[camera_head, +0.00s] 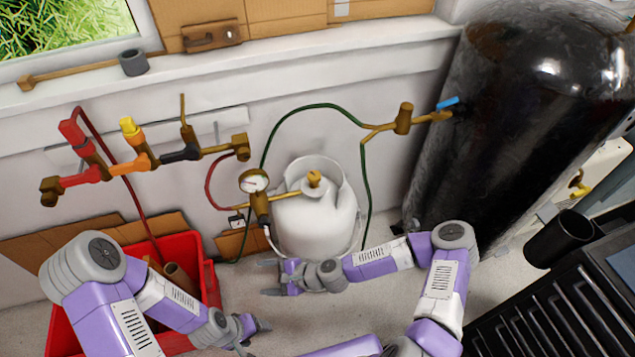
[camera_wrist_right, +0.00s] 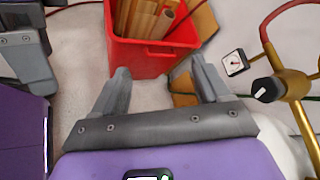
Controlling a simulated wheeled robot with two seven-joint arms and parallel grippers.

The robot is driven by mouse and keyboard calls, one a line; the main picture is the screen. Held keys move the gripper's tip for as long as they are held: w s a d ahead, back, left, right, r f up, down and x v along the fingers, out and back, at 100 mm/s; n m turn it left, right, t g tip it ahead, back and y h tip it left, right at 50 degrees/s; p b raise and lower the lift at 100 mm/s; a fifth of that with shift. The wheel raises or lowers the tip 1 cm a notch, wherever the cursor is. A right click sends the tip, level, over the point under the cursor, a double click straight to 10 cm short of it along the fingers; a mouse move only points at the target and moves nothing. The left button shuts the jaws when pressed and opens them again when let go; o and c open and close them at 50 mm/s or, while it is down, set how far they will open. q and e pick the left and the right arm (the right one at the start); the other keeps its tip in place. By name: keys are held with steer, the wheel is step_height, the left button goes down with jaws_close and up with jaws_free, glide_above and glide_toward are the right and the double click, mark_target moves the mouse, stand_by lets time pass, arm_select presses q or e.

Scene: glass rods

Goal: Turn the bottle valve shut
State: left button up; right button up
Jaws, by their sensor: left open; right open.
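The white gas bottle (camera_head: 322,226) stands upright on the floor by the wall in the head view. Its brass valve knob (camera_head: 314,178) is on top, inside the collar, joined to a brass pipe with a round gauge (camera_head: 253,181). My right gripper (camera_head: 268,278) is open and empty, low in front of the bottle and left of its base, apart from the valve. The right wrist view shows its two spread fingers (camera_wrist_right: 160,78) with nothing between them. My left gripper (camera_head: 264,327) is open, lower in the picture, beside the red crate and away from the bottle.
The red crate (camera_head: 209,285) with brown tubes stands at the left; it also shows ahead in the right wrist view (camera_wrist_right: 140,60). Pipes with valves (camera_head: 140,163) run along the wall. A green hose (camera_head: 367,190) arcs around the bottle. A large black tank (camera_head: 520,110) stands right.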

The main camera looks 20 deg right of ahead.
steer(key=w+d+r+m+t+b, duration=0.1)
steer(key=w+d+r+m+t, duration=0.3)
steer(key=w+d+m+t, duration=0.5)
steer(key=m+t+h+b, duration=0.25)
steer(key=m+h, duration=0.25)
steer(key=m, duration=0.3)
glide_toward(319, 180)
steer(key=x, duration=0.3)
steer(key=shift+n, duration=0.3)
steer(key=b+x, duration=0.1)
steer(key=x, duration=0.5)
steer(key=shift+a+f, duration=0.15)
steer(key=shift+x, duration=0.75)
steer(key=shift+c, duration=0.4)
steer(key=shift+h, duration=0.4)
steer(key=c, duration=1)
